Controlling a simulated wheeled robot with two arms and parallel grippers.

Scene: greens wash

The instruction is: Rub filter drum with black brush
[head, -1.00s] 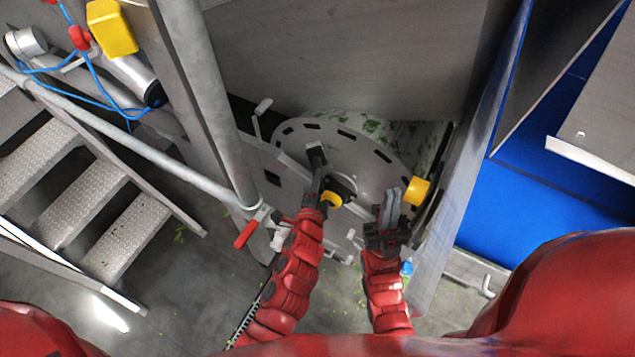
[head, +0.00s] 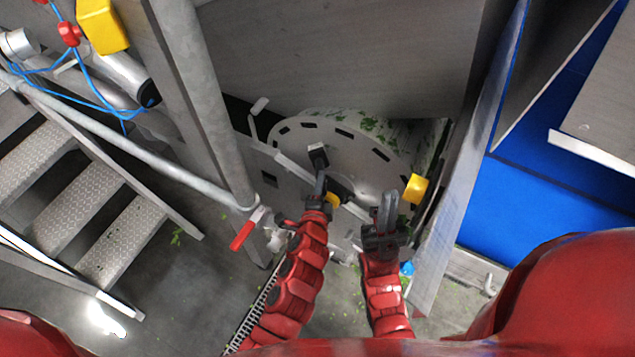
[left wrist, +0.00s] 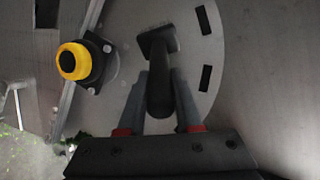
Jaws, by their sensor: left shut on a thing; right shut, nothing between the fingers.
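The filter drum (head: 379,165) is a round grey metal face with dark slots near its rim and green leaf bits along its top. My left gripper (head: 320,185) is shut on the black brush (head: 318,154), whose head is in front of the drum face. In the left wrist view the brush (left wrist: 158,85) stands between the two fingers, its head toward the slotted face (left wrist: 190,65). I cannot tell if the bristles touch it. My right gripper (head: 388,208) is shut and empty, in front of the drum's lower right part.
A yellow knob (head: 415,188) sits right of the drum, and another yellow knob (left wrist: 73,61) shows in the left wrist view. A red-handled valve (head: 243,235) and a steel post (head: 195,100) stand left. Metal steps (head: 120,235) are further left, blue panels (head: 520,210) right.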

